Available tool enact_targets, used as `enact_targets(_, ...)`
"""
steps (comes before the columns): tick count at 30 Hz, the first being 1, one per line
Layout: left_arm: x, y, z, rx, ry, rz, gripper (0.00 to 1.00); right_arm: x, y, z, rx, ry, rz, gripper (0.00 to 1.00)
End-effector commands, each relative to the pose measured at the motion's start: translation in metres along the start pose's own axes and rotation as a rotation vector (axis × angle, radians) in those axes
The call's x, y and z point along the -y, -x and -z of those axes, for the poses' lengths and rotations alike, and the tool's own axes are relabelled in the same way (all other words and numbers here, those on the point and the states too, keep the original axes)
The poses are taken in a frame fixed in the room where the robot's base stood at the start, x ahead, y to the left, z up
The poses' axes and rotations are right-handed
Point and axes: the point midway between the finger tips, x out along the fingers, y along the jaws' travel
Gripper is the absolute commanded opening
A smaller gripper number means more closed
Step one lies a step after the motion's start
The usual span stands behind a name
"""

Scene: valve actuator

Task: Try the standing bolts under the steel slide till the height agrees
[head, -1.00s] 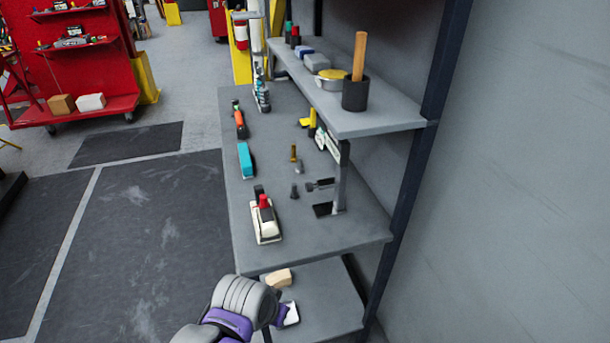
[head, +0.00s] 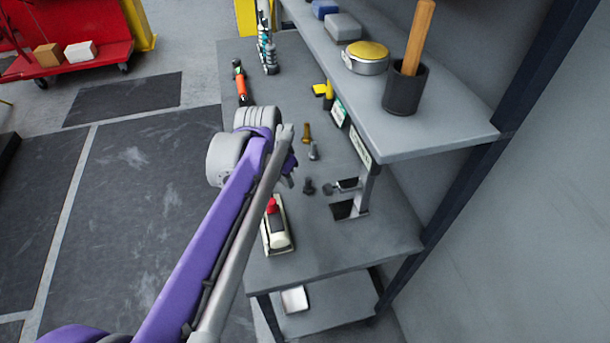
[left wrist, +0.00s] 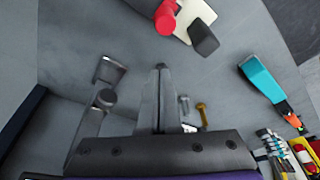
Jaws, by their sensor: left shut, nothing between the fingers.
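The left wrist view shows the silver bolt (left wrist: 184,104) and brass bolt (left wrist: 202,112) right of my fingers; the dark one is not visible there. My left gripper (head: 288,180) is shut and empty above the bench, left of the bolts. My right gripper is out of view.
A white device with a red knob (head: 276,232) stands at the bench's front left. A teal tool (left wrist: 260,76) lies beyond it, hidden by my arm in the head view. The upper shelf (head: 440,137), with a black cup (head: 404,90), overhangs the bench's right side.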

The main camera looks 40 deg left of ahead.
Motion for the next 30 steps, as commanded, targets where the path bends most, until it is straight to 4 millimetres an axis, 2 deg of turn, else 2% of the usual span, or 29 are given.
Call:
enact_targets(5, 0.0, -0.02, 0.0, 0.001, -0.001, 0.0, 0.0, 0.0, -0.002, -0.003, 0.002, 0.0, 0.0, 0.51)
enact_targets(17, 0.0, -0.104, -0.001, 0.001, 0.0, 0.0, 0.0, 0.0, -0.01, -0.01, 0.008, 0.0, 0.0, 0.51)
enact_targets(18, 0.0, -0.102, 0.01, -0.001, -0.001, 0.0, 0.0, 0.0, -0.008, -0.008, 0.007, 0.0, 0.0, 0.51)
enact_targets(22, 0.0, -0.106, 0.027, -0.001, -0.001, -0.001, 0.0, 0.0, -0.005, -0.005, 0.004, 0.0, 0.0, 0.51)
enact_targets(30, 0.0, -0.11, 0.038, 0.0, 0.0, 0.0, 0.0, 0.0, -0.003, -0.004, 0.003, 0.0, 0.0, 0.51)
